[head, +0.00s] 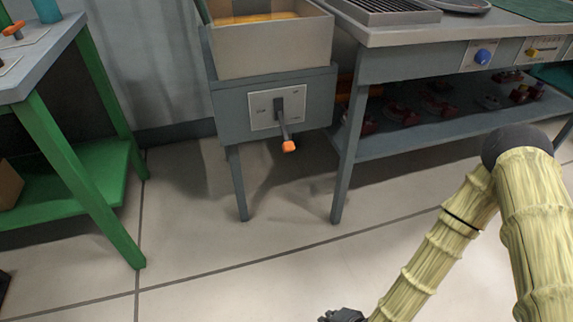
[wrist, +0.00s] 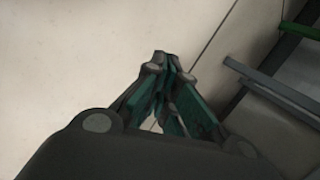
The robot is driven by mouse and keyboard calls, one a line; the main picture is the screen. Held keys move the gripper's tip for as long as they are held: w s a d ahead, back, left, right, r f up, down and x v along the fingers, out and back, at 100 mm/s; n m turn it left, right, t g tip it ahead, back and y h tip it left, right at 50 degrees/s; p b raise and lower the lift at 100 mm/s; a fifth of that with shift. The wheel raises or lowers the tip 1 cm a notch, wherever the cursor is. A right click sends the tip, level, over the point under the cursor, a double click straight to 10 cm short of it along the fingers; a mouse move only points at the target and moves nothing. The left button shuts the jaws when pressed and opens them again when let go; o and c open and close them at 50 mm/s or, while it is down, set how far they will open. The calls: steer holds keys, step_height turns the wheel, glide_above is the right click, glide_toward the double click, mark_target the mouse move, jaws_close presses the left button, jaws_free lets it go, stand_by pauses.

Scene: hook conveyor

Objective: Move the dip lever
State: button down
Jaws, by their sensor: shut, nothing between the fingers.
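The dip lever (head: 284,125) is a dark handle with an orange tip on a pale plate (head: 262,111), on the front of a grey stand below a tank. It points down and slightly right. My gripper (head: 343,315) is low at the bottom edge of the head view, partly cut off, well below and apart from the lever. In the wrist view my gripper (wrist: 165,62) has its fingers together with nothing between them, over bare floor. The lever is not visible in the wrist view.
The tank (head: 272,52) holds orange liquid. A grey bench (head: 400,38) with a blue knob (head: 484,57) and a lower shelf with dark red parts stands to the right. A green-legged table (head: 75,165) stands at left. The floor (head: 240,260) in front is clear.

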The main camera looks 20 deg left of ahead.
steer(key=w+a+r+m+t+y, duration=0.35)
steer(key=w+a+m, duration=0.25)
steer(key=w+a, duration=0.45)
steer(key=w+a+r+m+t+y+b, duration=0.1)
steer(key=w+a+r+m+t+b, duration=0.2)
steer(key=w+a+r+m+t, duration=0.6)
steer(key=w+a+r+m+t+y+b, duration=0.15)
steer(key=w+a+r+m, duration=0.45)
steer(key=w+r, duration=0.85)
steer(key=shift+w+d+r+m+b, duration=0.1)
steer(key=shift+w+d+m+b, duration=0.1)
steer(key=shift+d+b, duration=0.35)
steer(key=shift+w+d+r+m+b, duration=0.1)
steer(key=shift+w+d+m+b, duration=0.15)
steer(key=shift+d, duration=0.5)
steer(key=shift+s+r, duration=0.1)
